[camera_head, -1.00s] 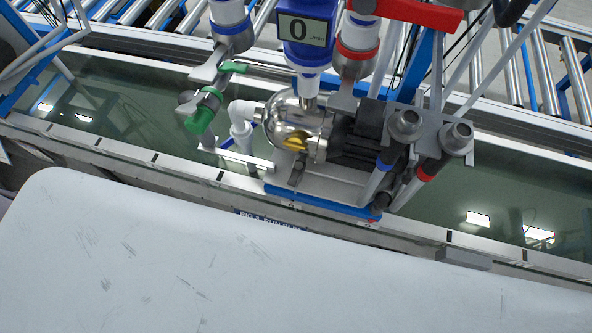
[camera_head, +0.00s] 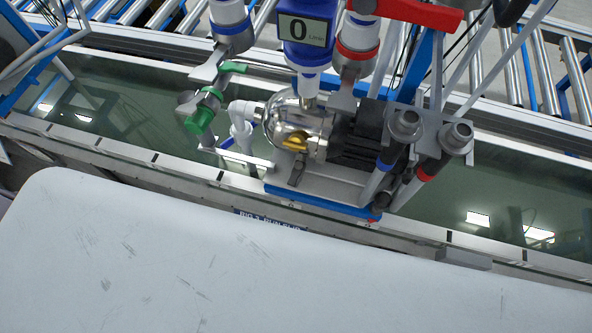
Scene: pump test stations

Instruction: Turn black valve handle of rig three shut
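The pump rig (camera_head: 300,125) stands over a water trough in the head view, with a shiny steel pump body and a black motor (camera_head: 355,135). A label (camera_head: 266,217) on the trough's front edge appears to read RIG 3, partly hidden. A dark rounded part (camera_head: 510,8) is cut off at the top right edge; I cannot tell whether it is the black valve handle. No other clearly black valve handle shows. Neither of my grippers is in view.
The long water trough (camera_head: 120,115) runs across the picture with a metal front rim (camera_head: 150,158). A roller conveyor (camera_head: 555,75) lies behind it. A blue display (camera_head: 306,30) reading 0 stands above the pump. Pipes and blue frames crowd the rig.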

